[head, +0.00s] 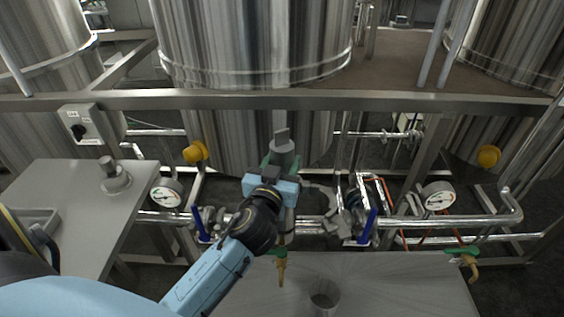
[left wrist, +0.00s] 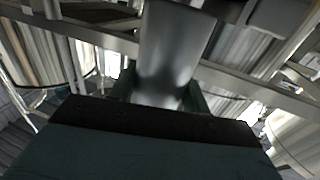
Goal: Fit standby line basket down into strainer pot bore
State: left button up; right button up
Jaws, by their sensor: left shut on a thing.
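My left gripper (head: 283,164) is shut on a grey basket (head: 283,146), a smooth cylinder with a flat upright tab on top. It holds the basket roughly upright in front of the large central tank, above the pipework. In the left wrist view the basket (left wrist: 172,50) stands between the green fingers, blurred; its lower end is hidden. The strainer pot is not clearly made out; my gripper and arm cover part of the pipe run, beside grey curved fittings (head: 320,194). My right gripper is not in view.
A grey bench (head: 75,205) at left carries a round grey part with a knob (head: 115,176). A front bench (head: 400,285) holds a grey cup-like cylinder (head: 323,297). Pipes with blue-handled valves (head: 367,227) and gauges (head: 439,196) cross behind. A steel rail (head: 400,101) spans above.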

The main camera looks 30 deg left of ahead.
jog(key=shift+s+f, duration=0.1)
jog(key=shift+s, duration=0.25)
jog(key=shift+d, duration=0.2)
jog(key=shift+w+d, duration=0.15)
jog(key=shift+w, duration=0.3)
pick_arm(q)
jog(key=shift+f+b, duration=0.2)
jog(key=shift+b, duration=0.1)
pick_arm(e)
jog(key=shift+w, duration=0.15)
pick_arm(q)
jog(key=shift+f, duration=0.25)
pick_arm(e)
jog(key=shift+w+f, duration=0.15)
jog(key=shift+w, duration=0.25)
pick_arm(q)
jog(key=shift+f+b, duration=0.4)
jog(key=shift+b, duration=0.2)
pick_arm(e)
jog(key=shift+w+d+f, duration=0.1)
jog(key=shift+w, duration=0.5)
